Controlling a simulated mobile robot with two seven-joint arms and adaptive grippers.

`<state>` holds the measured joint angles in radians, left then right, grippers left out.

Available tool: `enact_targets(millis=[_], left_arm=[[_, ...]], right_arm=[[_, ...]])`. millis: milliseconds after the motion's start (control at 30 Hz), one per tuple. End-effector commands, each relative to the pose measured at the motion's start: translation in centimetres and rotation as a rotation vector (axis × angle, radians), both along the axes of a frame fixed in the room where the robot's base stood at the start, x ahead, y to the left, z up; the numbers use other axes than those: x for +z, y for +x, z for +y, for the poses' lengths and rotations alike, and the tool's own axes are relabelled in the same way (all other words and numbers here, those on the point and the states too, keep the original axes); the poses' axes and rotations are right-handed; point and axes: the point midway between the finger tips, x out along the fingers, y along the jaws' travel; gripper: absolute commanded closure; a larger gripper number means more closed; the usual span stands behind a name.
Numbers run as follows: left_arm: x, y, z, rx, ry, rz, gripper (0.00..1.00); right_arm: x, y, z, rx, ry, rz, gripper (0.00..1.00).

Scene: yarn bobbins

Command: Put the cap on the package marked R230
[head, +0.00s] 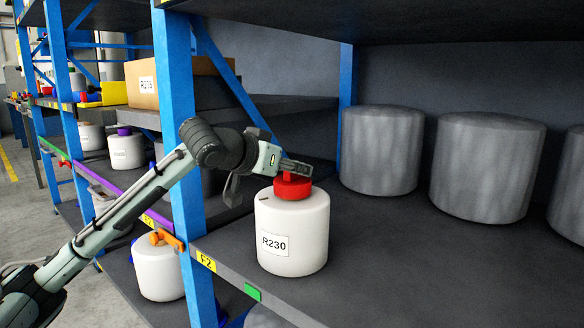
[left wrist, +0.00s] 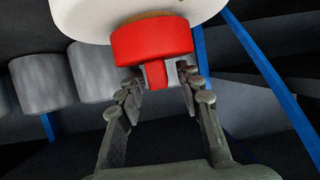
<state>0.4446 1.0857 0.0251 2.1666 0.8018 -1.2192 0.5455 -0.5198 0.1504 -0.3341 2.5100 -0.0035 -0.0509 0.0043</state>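The package marked R230 (head: 291,236) is a white rounded container with a printed label, upright near the shelf's front edge. A red cap (head: 293,187) is at its top and looks level; whether it is fully seated cannot be told. My left gripper (head: 290,167) is directly above the cap. In the left wrist view, the red cap (left wrist: 153,40) lies against the white package (left wrist: 90,18), and its narrow red grip stands between the open fingers (left wrist: 162,82). Gaps show on both sides of the grip. My right gripper is not in view.
Several grey bobbins (head: 381,150) stand behind and to the right on the same dark shelf (head: 400,270). A blue upright (head: 183,130) is left of the package, close to my arm. Other capped white containers (head: 126,151) stand on shelves at left. An upper shelf overhangs.

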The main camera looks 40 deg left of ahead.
Motion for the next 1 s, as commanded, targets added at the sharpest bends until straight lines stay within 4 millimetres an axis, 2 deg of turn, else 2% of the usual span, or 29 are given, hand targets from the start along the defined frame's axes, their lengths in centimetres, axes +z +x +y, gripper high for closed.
enact_targets(millis=[367,467,800,1000], left_arm=[[0.1,-0.5,0.1,0.001,0.0,0.002,0.61],[0.7,-1.8,0.1,0.001,0.003,0.001,0.61],[3.2,-7.8,-0.1,-0.001,0.001,0.0,0.61],[4.3,-10.3,0.0,-0.001,-0.001,-0.001,0.61]], right_arm=[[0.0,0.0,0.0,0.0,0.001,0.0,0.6],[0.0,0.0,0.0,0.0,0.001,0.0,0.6],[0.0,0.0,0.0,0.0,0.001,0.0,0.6],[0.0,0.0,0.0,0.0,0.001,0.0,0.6]])
